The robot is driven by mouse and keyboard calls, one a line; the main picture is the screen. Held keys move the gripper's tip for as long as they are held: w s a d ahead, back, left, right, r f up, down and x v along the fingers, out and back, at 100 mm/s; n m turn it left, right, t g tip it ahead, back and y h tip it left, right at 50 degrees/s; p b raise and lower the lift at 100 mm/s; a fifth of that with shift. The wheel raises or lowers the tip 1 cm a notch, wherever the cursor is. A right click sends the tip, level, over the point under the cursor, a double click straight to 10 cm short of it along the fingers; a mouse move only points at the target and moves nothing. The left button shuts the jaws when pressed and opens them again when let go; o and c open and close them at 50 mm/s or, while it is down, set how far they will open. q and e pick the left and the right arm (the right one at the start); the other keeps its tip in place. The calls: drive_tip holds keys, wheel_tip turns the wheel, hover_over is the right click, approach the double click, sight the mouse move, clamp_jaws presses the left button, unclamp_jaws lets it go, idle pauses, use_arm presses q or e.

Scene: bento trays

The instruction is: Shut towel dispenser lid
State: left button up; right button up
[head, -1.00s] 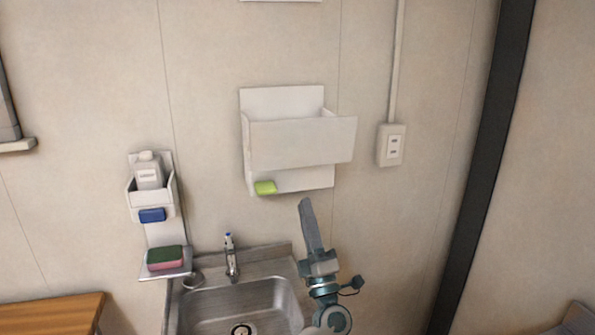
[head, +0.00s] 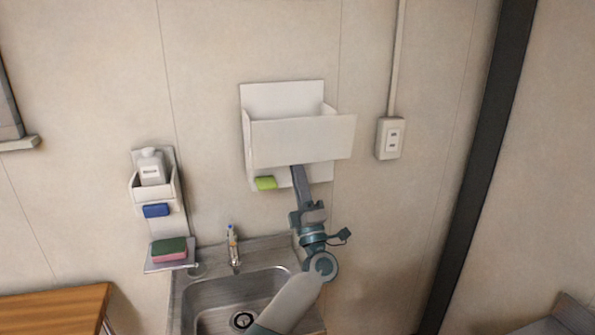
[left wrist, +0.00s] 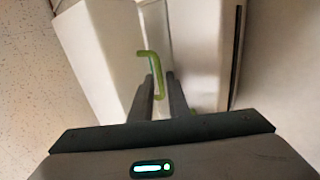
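The white towel dispenser (head: 304,142) hangs on the wall above the sink, with its front panel standing out from the back plate and its top open. A small green piece (head: 265,183) shows at its lower left edge. My left gripper (head: 297,170) is just below the front panel, right of that piece, pointing up. In the left wrist view the two dark fingers (left wrist: 160,82) are apart, with part of a bent green handle (left wrist: 154,62) showing between them. Contact cannot be told. White dispenser panels (left wrist: 198,45) lie beyond. My right gripper is not in view.
A metal sink (head: 205,288) with a faucet (head: 233,245) is below. A bottle holder (head: 168,197) and a sponge shelf (head: 160,268) are on the left wall. An outlet (head: 390,138) is on the right. A wooden counter (head: 50,308) is at lower left.

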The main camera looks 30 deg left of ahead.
use_arm(q)
clamp_jaws()
drive_tip(key=shift+f, duration=0.1)
idle(1.2)
